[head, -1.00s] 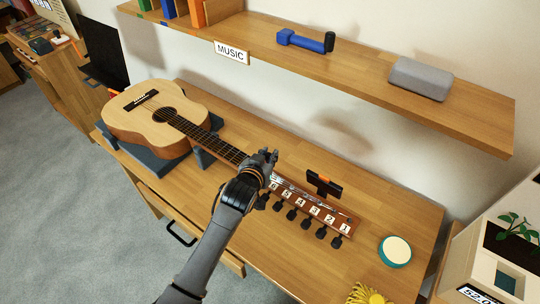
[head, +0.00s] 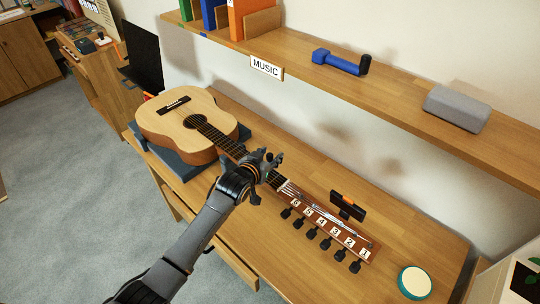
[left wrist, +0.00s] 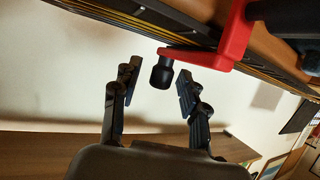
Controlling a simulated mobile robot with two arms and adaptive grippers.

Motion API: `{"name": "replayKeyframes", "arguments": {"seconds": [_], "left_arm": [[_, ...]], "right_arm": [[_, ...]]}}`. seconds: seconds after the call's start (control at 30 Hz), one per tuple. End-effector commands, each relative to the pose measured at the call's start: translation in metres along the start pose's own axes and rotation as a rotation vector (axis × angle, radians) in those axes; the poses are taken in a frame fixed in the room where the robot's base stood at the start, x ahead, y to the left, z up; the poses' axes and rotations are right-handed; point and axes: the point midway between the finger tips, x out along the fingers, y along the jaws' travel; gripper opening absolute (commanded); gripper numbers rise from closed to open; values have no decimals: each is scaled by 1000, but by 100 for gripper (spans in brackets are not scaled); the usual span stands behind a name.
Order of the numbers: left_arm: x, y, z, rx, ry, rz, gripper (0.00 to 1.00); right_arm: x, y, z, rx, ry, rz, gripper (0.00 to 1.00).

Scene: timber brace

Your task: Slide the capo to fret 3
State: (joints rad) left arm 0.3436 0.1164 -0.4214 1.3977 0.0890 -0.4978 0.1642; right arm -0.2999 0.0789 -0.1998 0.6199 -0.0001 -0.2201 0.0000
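The guitar (head: 186,122) lies with its neck running right to the numbered headstock (head: 330,228). My left gripper (head: 265,165) is at the neck, on the body side of the headstock, and covers part of the fretboard. In the left wrist view the capo (left wrist: 240,45) is red and sits on the neck (left wrist: 150,20), with a black knob (left wrist: 162,72) sticking out. My left gripper (left wrist: 155,88) is open there, with a finger on each side of the knob and visible gaps. In the head view I cannot make out the capo or its fret. My right gripper is out of view.
A black clip-like object with orange (head: 348,203) stands behind the headstock. A round teal-rimmed tin (head: 414,282) lies at the desk's right. A shelf (head: 400,100) with a blue tool (head: 338,61) and a grey box (head: 457,107) overhangs the back.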

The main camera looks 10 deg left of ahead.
Motion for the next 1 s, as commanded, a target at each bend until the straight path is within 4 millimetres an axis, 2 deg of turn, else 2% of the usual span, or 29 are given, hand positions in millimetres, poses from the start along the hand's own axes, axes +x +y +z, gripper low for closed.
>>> {"name": "replayKeyframes", "arguments": {"seconds": [0.23, 0.37, 0.8, 1.0], "left_arm": [[-3, 0, 0, 0, 1, 0, 43], [-15, 0, 0, 0, 2, 0, 43], [-97, 0, 1, 1, 0, 0, 43], [-117, 0, 0, 0, 0, 0, 43]], "right_arm": [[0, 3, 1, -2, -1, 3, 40], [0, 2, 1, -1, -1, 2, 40], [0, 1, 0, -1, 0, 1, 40], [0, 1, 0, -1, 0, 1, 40]]}}
